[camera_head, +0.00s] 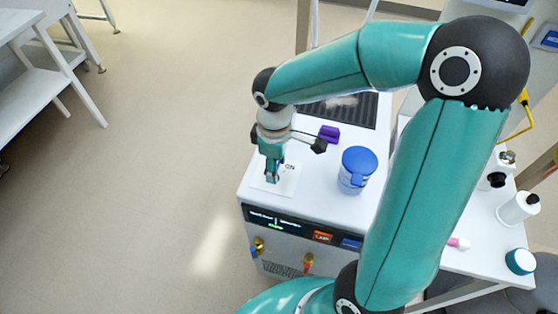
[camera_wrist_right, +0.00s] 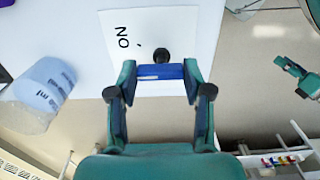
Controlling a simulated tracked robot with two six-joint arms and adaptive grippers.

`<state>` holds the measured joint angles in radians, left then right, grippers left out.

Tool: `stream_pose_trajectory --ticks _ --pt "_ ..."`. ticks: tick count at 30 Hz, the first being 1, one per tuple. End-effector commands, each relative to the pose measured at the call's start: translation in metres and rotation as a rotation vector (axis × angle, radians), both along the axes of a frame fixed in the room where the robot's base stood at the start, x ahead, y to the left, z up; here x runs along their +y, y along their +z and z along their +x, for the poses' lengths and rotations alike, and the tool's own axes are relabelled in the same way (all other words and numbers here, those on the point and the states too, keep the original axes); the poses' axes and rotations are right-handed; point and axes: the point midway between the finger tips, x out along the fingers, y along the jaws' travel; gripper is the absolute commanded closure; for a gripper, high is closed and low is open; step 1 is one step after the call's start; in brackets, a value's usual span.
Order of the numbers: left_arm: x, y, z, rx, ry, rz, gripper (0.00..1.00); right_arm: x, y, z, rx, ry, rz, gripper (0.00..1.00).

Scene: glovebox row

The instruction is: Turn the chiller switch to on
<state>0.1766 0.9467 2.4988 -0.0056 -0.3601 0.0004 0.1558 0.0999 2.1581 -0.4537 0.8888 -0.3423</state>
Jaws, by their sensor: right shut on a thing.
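The chiller is a white box (camera_head: 325,195) with a lit front panel, in the middle of the head view. On its top lies a white switch plate (camera_head: 285,184) marked "ON"; the plate and its label also show in the wrist view (camera_wrist_right: 123,42). My right gripper (camera_head: 273,178) points down over the plate. Its fingers are shut on the blue switch handle (camera_wrist_right: 160,71), which spans the gap between them. A black round piece (camera_wrist_right: 162,55) shows just beside the handle. In the head view the gripper hides most of the handle, so its setting is unclear. A teal gripper, apparently my left one (camera_wrist_right: 295,76), shows at the wrist view's right edge.
A blue-lidded jar (camera_head: 356,170) stands on the chiller top right of the gripper. A purple object (camera_head: 329,133) and a dark grille (camera_head: 340,109) are behind.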

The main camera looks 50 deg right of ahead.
Motion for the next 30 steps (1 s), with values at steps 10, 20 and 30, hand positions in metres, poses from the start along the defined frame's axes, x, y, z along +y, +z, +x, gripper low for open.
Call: stream_pose_trajectory --ticks 10,20,30 --pt "0.000 0.000 0.000 0.000 0.000 0.000 0.60 0.000 0.002 0.004 -0.014 0.001 0.001 0.25" --pt "0.000 0.001 0.000 0.000 0.000 0.000 0.60 0.000 0.011 0.004 -0.015 0.001 -0.001 0.25" --pt "0.000 0.001 0.000 0.000 0.000 0.000 0.60 0.000 0.073 0.006 -0.019 0.002 0.001 0.25"
